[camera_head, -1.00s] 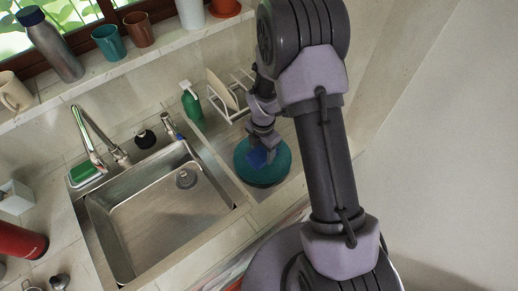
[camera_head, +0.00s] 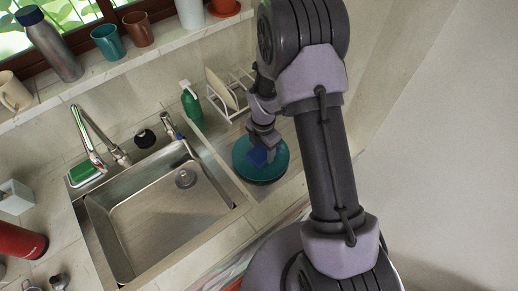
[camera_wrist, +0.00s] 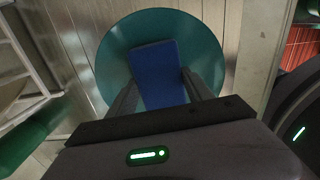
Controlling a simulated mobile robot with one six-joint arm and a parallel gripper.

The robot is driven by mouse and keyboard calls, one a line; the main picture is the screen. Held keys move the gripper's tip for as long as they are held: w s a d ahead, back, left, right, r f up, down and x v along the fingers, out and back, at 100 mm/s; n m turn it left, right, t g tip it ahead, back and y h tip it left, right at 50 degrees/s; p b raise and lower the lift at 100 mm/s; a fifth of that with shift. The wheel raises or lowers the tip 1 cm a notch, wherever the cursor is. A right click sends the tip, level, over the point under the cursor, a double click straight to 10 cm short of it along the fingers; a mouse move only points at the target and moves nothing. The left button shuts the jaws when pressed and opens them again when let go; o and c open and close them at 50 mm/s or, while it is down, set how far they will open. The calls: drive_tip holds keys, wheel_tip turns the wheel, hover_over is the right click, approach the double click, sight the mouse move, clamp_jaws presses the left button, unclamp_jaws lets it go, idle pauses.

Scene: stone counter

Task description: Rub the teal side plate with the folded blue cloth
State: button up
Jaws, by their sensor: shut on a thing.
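The teal side plate (camera_head: 268,171) lies on the ribbed metal drainboard to the right of the sink. It also shows in the wrist view (camera_wrist: 117,52). The folded blue cloth (camera_wrist: 158,66) is over the middle of the plate and appears to lie against it; exact contact is hard to tell. In the head view the cloth (camera_head: 256,157) is a small blue patch. My gripper (camera_head: 262,146) is above the plate, shut on the cloth. In the wrist view its two fingers (camera_wrist: 160,92) flank the cloth, and the cloth's near end is partly hidden.
A white dish rack (camera_head: 230,98) with a cream plate and a green soap bottle (camera_head: 191,103) stand behind the teal plate. The sink basin (camera_head: 160,225) is to the left, with its tap (camera_head: 92,140). A red-brown item (camera_wrist: 302,42) shows at the wrist view's right.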

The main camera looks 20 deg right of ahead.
drive_tip(key=shift+w+d+f, duration=0.1)
drive_tip(key=shift+w+f, duration=0.05)
drive_tip(key=shift+w, duration=0.3)
drive_tip(key=shift+w+a, duration=0.3)
drive_tip(key=shift+a, duration=0.1)
drive_tip(key=shift+s+a, duration=0.15)
drive_tip(key=shift+a, duration=0.35)
drive_tip(key=shift+s+r, duration=0.25)
drive_tip(key=shift+s, duration=0.3)
drive_tip(key=shift+s+d+f, duration=0.2)
drive_tip(key=shift+s+d, duration=0.05)
drive_tip(key=shift+d, duration=0.2)
drive_tip(key=shift+w+d, duration=0.25)
drive_tip(key=shift+d, duration=0.15)
drive_tip(key=shift+w+r, duration=0.1)
drive_tip(key=shift+w, duration=0.35)
drive_tip(key=shift+s+a+r, duration=0.15)
drive_tip(key=shift+a, duration=0.25)
